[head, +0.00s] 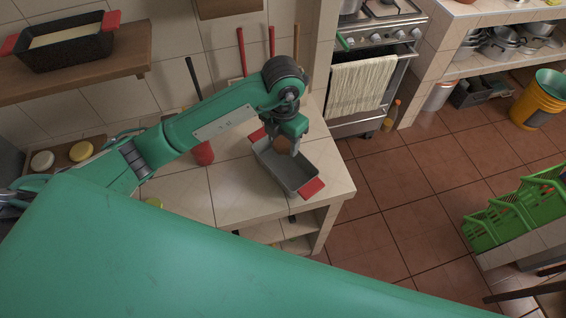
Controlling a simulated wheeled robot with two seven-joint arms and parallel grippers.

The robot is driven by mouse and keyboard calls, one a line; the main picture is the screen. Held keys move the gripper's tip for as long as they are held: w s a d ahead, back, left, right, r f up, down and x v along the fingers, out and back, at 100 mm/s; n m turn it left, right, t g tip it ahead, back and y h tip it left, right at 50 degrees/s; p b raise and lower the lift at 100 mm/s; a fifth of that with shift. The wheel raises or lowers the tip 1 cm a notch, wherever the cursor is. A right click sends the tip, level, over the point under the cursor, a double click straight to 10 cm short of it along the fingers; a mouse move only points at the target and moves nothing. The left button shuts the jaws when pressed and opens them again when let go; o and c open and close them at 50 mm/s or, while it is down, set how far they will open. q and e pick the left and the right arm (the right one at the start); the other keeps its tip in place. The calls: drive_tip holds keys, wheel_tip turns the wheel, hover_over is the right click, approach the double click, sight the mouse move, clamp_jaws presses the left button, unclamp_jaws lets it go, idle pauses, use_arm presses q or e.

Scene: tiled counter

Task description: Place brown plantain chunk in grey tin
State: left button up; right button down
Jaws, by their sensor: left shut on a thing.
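The grey tin (284,171) with red end handles sits on the tiled counter near its right edge. My left gripper (285,146) points down over the far end of the tin. It is shut on the brown plantain chunk (281,146), which shows just below the fingers, over the tin's opening. I cannot tell whether the chunk touches the tin floor. My right gripper is not in view.
A red cup (202,154) stands on the counter left of the tin. A dark loaf pan (65,43) with red handles rests on a wall shelf. A stove with a towel (361,88) stands beyond the counter. Counter space (235,190) left of the tin is free.

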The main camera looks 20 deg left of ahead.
use_arm(q)
drive_tip(key=p, duration=0.2)
hover_over(283, 171)
wheel_tip(283, 171, down, 7)
drive_tip(key=shift+s+r, duration=0.1)
wheel_tip(283, 171, down, 5)
drive_tip(key=shift+f+p, duration=0.1)
drive_tip(key=shift+p, duration=0.3)
drive_tip(key=o, duration=0.5)
drive_tip(key=shift+f, duration=0.15)
drive_tip(key=o, duration=0.5)
drive_tip(key=shift+r, duration=0.2)
